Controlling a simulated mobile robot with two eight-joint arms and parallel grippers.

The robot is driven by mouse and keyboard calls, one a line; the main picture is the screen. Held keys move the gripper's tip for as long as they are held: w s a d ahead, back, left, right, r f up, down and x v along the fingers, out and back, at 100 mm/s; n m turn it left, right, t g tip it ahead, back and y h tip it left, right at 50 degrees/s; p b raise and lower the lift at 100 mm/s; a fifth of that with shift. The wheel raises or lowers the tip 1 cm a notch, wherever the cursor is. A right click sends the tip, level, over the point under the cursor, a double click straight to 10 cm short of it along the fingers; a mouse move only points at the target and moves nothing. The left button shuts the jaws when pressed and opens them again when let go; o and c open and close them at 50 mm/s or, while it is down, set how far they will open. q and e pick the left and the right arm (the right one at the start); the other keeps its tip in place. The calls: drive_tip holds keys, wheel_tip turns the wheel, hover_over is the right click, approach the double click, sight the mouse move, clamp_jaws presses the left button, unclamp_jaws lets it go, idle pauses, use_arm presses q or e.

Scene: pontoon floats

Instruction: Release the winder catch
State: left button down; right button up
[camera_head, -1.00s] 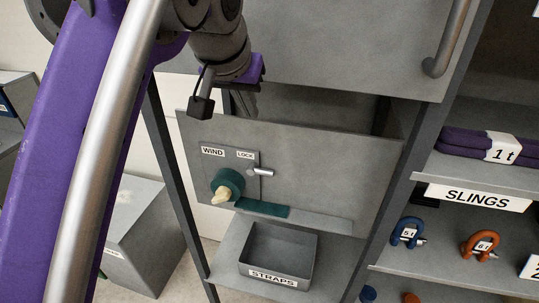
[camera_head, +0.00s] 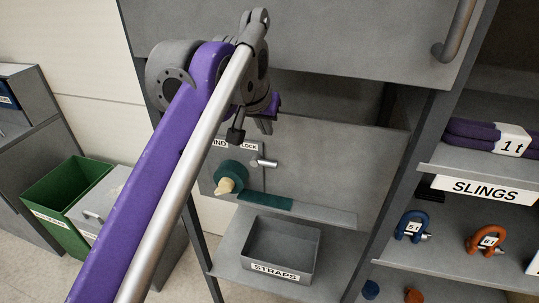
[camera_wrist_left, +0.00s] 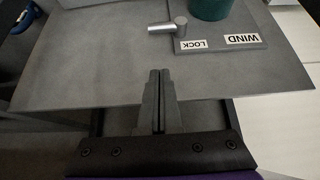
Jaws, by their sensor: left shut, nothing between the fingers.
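A grey front panel (camera_head: 330,168) carries a small plate marked WIND and LOCK. The catch, a short silver lever (camera_head: 264,162), sticks out beside the LOCK label (camera_head: 249,147). It also shows in the left wrist view (camera_wrist_left: 168,27), where the picture is upside down. A teal winder drum (camera_head: 236,168) with a cream knob (camera_head: 226,185) sits left of and below the catch. My left gripper (camera_head: 266,128) is shut and empty, above the catch and apart from it. Its fingertips (camera_wrist_left: 159,74) point at the panel near its top edge. My right gripper is not in view.
A teal strap (camera_head: 265,201) lies along the ledge under the panel. A STRAPS tray (camera_head: 310,262) stands on the shelf below. A SLINGS rack (camera_head: 470,189) with shackles is at right. A large handle (camera_head: 459,30) hangs upper right. A green bin (camera_head: 68,185) stands at left.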

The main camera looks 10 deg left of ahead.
use_arm(q)
hover_over(270, 164)
drive_tip(key=f, duration=0.6)
drive_tip(key=shift+w+f, duration=0.15)
drive_tip(key=shift+w, duration=0.1)
drive_tip(key=shift+s+f+b, duration=0.25)
drive_tip(key=shift+f+b, duration=0.05)
drive_tip(key=shift+f, duration=0.85)
drive_tip(key=shift+s+f, duration=0.15)
drive_tip(key=shift+f, duration=0.3)
